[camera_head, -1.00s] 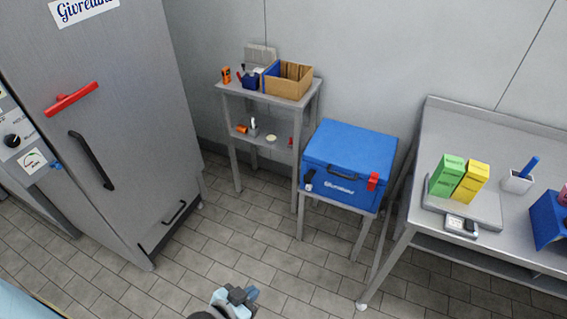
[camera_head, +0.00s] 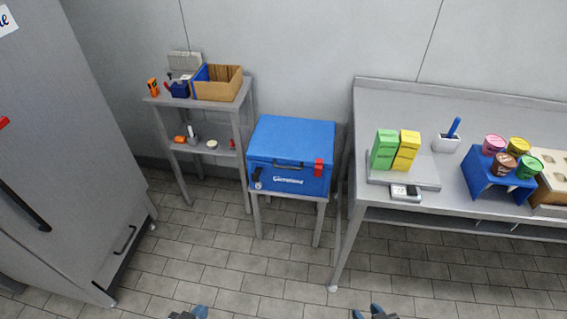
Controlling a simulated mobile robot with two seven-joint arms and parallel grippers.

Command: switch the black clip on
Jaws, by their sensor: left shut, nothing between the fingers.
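A blue cooler box (camera_head: 290,150) stands closed on a small grey stand in the middle of the view. A small black clip (camera_head: 258,179) with a pale part sits at the left of its front face; I cannot tell its setting. A red latch (camera_head: 319,168) is on the right of the front. My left gripper (camera_head: 192,313) is at the bottom edge, low and in front of the stand, shut with nothing in it. My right gripper (camera_head: 368,312) is at the bottom edge further right, mostly cut off. Both are well apart from the box.
A shelf stand (camera_head: 243,98) with a cardboard box (camera_head: 218,90) is left of the cooler. A steel table (camera_head: 400,225) on the right holds a scale (camera_head: 405,191), cartons and a blue rack (camera_head: 495,183) of tubs. A tall steel cabinet (camera_head: 75,130) is far left. Open tiled floor lies in front.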

